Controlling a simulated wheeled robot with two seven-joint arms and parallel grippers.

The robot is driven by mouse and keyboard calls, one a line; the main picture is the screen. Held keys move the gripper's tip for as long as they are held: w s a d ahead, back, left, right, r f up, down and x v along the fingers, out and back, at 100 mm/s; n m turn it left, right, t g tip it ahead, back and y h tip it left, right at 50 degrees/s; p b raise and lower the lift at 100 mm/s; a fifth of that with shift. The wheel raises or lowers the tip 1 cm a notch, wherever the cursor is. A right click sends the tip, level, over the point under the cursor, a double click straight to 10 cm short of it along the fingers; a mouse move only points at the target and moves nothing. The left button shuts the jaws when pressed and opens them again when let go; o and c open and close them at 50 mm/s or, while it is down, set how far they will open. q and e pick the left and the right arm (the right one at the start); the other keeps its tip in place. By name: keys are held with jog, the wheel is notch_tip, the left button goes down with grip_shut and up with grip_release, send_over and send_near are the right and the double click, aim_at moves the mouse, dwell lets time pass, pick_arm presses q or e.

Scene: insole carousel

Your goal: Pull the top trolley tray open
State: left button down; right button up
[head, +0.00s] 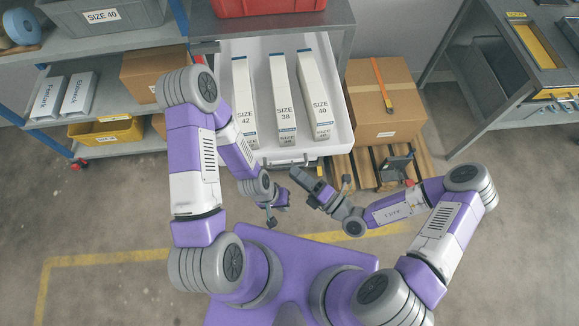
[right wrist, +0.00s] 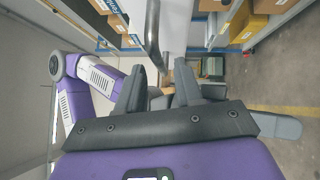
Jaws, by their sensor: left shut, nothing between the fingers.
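The white trolley tray (head: 256,52) stands out from under the grey trolley top (head: 338,14) in the head view. It holds long boxes marked SIZE 42 (head: 243,90), SIZE 38 (head: 284,90) and SIZE 40 (head: 319,90). A metal handle (head: 289,162) is on its front. My right gripper (head: 296,174) is just in front of the handle. In the right wrist view its fingers (right wrist: 160,72) are spread, with a metal bar (right wrist: 152,30) running toward the gap between them. I cannot tell if they touch it. My left gripper (head: 280,207) is shut and empty, below the tray front.
A cardboard box (head: 382,95) on a wooden pallet (head: 365,165) stands right of the tray. A blue-framed shelf (head: 70,50) with a yellow bin (head: 105,132) is at left, a workbench (head: 530,75) at right. The floor around my base is clear.

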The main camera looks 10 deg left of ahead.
jog(key=shift+v, duration=1.8)
jog(key=shift+s+a, duration=0.1)
jog(key=shift+a, duration=0.05)
jog(key=s+d+f+n+g+h, duration=0.4)
jog(key=s+f+n+g+h, duration=0.5)
jog(key=n+g, duration=0.85)
jog(key=w+d+f+n+t+h, duration=0.2)
jog(key=d+n+t, duration=0.2)
jog(key=n, duration=0.5)
jog(key=w+d+f+n+t+h, duration=0.2)
jog(key=d+n+t, duration=0.2)
jog(key=n, duration=0.6)
jog(key=shift+w+d+f+t+h, duration=0.35)
jog(key=shift+w+d+t+h, duration=0.05)
jog(key=shift+t, duration=0.65)
